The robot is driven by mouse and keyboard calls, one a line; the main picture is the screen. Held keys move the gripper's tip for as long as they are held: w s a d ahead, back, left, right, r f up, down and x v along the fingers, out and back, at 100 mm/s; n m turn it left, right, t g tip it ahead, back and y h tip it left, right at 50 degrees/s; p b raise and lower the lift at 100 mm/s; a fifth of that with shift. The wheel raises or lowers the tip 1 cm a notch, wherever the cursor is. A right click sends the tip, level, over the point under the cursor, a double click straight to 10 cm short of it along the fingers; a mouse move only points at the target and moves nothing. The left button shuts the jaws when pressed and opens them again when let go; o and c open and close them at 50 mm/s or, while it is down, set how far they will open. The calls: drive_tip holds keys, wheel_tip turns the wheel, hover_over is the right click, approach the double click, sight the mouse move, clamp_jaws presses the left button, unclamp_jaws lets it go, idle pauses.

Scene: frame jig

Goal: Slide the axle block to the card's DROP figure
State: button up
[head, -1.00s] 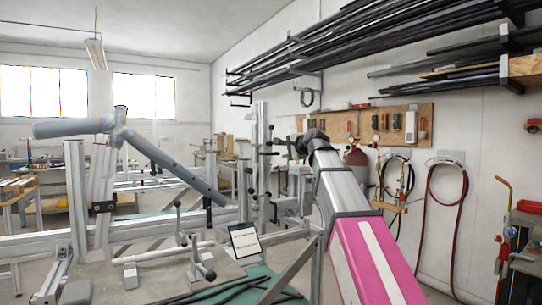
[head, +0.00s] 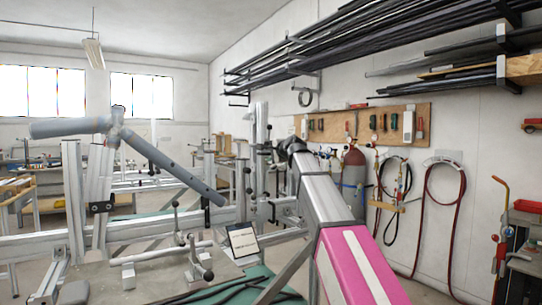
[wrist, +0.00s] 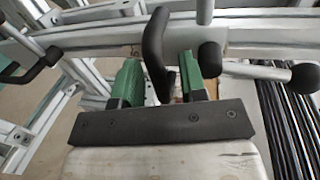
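In the wrist view my gripper (wrist: 160,78) has two green fingers standing apart. A black curved handle (wrist: 155,45) reaches between them, with a gap visible on both sides. In the head view the gripper itself is hidden behind my arm, by the jig's upright (head: 262,150). A small silver block (head: 286,208) sits on the jig rail beside that upright; I cannot tell whether it is the axle block. The card (head: 243,239) leans at the jig's front, its writing too small to read.
The bike frame's grey tubes (head: 70,128) sit on the jig at the left. A black knobbed lever (wrist: 301,77) and another black knob (wrist: 210,59) are close to the right finger. Dark rods (wrist: 292,125) lie at the right in the wrist view.

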clamp_jaws()
drive_tip(key=shift+s+f, duration=0.1)
drive_tip(key=shift+f, duration=1.25)
unclamp_jaws()
drive_tip(key=shift+r, duration=0.1)
drive_tip(key=v, duration=1)
drive_tip(key=shift+s+d, duration=0.2)
drive_tip(key=shift+s, duration=0.1)
drive_tip(key=shift+r, duration=0.1)
